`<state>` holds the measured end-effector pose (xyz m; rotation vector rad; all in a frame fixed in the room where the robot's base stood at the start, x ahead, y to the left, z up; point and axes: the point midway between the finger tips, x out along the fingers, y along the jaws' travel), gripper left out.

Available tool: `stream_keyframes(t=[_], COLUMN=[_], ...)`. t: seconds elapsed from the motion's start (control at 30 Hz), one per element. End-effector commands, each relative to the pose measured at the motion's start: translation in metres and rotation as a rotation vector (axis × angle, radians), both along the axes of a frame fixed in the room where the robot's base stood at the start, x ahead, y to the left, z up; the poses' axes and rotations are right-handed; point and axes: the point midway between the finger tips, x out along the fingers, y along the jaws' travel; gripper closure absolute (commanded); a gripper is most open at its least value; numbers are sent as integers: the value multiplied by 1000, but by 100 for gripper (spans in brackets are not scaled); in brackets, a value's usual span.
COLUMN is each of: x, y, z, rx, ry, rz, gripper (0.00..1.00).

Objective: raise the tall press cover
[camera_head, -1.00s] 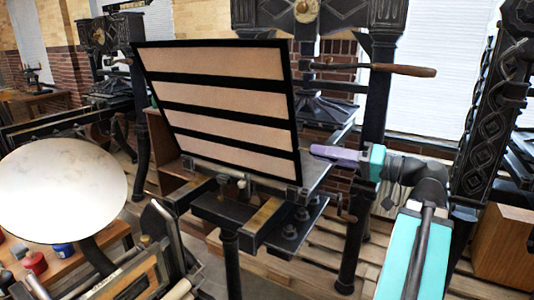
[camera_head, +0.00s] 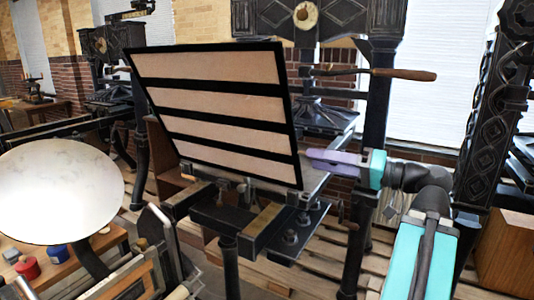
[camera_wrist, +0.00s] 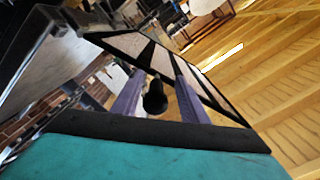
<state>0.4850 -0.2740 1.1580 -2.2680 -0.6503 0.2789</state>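The tall press cover (camera_head: 213,121) is a black frame with pale bars between black strips. It stands up from the press bed, leaning, in the middle of the head view. It also shows slanting in the wrist view (camera_wrist: 129,44). My gripper (camera_head: 309,157) has purple fingers and is at the cover's lower right edge. In the wrist view the fingers (camera_wrist: 157,92) are apart, with a black knob (camera_wrist: 155,98) between them. A narrow gap shows beside the knob, and I see no firm grip. The knob is hidden in the head view.
The press bed (camera_head: 262,222) is below the cover. The press's wooden-handled lever (camera_head: 405,74) is above my arm. A round pale disc (camera_head: 60,190) stands at left, with red (camera_head: 27,268) and blue (camera_head: 55,256) jars below. Another black press (camera_head: 486,120) stands at right.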

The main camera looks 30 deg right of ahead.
Motion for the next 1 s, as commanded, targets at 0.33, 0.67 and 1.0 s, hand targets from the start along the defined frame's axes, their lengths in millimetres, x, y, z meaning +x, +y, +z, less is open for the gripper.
stream_keyframes(t=[0.33,0.67,1.0], x=[1,-3,-18], y=[-1,-5,-14], z=[1,1,2], rx=[1,1,2], ry=[-2,-2,-3], rz=[-4,-6,-6], gripper=[22,22,22])
